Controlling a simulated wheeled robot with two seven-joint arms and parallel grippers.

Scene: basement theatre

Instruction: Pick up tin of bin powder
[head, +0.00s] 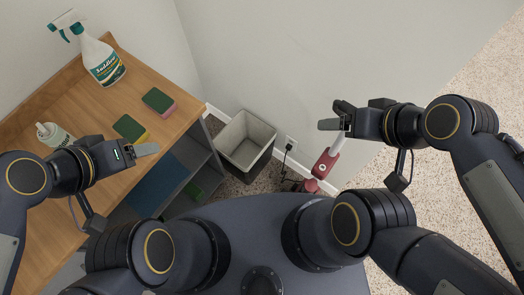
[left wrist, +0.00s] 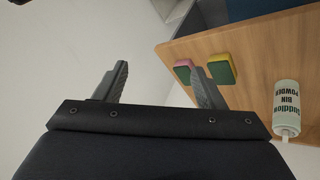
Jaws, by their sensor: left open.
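The tin of bin powder (left wrist: 287,99) is white with dark lettering and a narrow white top. In the left wrist view it is at the right, on the wooden top. In the head view the tin (head: 60,137) is at the left, partly hidden behind my left arm. My left gripper (head: 146,150) is open and empty over the front edge of the wooden top, right of the tin and apart from it. Its spread fingers also show in the left wrist view (left wrist: 158,68). My right gripper (head: 334,117) is raised near the wall, far from the tin; its jaw opening is unclear.
The wooden cabinet (head: 87,78) carries a spray bottle (head: 105,64) at the back and two sponges, one green-pink (head: 158,101), one green-yellow (head: 130,128). A grey bin (head: 246,140) stands beside it. A red and white upright object (head: 325,163) is below my right gripper.

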